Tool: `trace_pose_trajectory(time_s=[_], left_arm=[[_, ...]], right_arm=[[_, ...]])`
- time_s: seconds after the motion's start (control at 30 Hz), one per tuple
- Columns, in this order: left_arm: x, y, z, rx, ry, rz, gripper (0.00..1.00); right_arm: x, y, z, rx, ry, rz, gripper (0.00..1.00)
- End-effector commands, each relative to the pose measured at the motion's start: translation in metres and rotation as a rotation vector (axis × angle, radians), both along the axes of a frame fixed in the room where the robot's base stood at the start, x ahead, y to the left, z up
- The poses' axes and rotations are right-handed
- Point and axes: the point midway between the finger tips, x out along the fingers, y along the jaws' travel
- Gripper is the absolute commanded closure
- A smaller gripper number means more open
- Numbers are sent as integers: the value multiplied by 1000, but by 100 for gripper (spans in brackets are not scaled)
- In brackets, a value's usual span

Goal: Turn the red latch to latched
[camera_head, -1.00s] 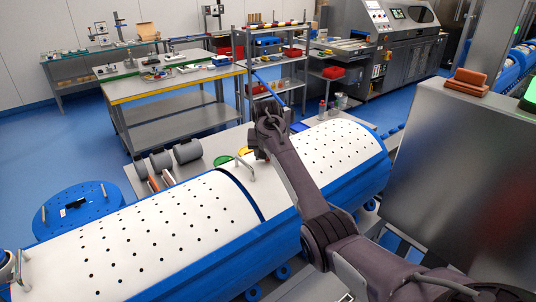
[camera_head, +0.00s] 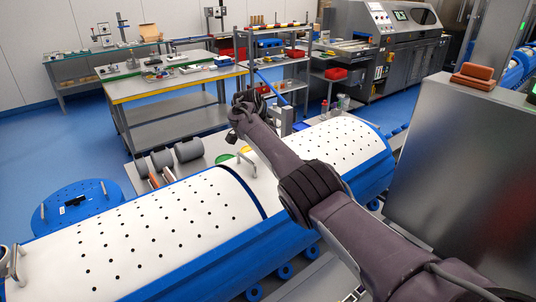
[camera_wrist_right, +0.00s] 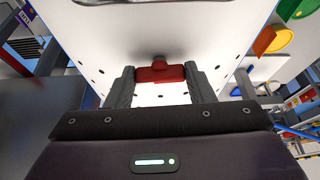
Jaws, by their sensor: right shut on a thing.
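The red latch (camera_wrist_right: 160,73) shows in the right wrist view as a short red bar on a small round grey mount, against a white perforated surface. My right gripper (camera_wrist_right: 158,82) has its two dark fingers on either side of the bar and is shut on it. In the head view my right arm (camera_head: 300,185) reaches across the white perforated tub cover (camera_head: 150,235); the latch is hidden there, and I cannot make out the fingertips.
Metal handles (camera_head: 247,162) stand up from the tub covers. A round blue lid (camera_head: 75,205) lies at the left. A grey cabinet (camera_head: 460,180) stands close on the right. A workbench (camera_head: 180,85) and shelves are behind, with blue floor between.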

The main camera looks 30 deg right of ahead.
Motion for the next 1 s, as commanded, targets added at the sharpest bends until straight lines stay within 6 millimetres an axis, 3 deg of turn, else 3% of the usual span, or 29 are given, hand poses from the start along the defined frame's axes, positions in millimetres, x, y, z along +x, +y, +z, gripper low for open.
trace_pose_trajectory(time_s=[0.2,0.77,0.8,0.93,1.0], left_arm=[[0,0,-10,0,-1,0,100],[0,0,-11,0,-1,-1,100],[0,0,-11,0,-1,-1,100],[0,0,-11,0,-1,-1,100],[0,0,-11,0,0,-1,100]], right_arm=[[0,0,-1,-1,-2,-62,74],[0,-1,-1,0,0,-83,74],[0,-1,-1,0,1,-83,46],[0,0,-1,1,1,-82,30],[0,0,-1,1,1,-82,30]])
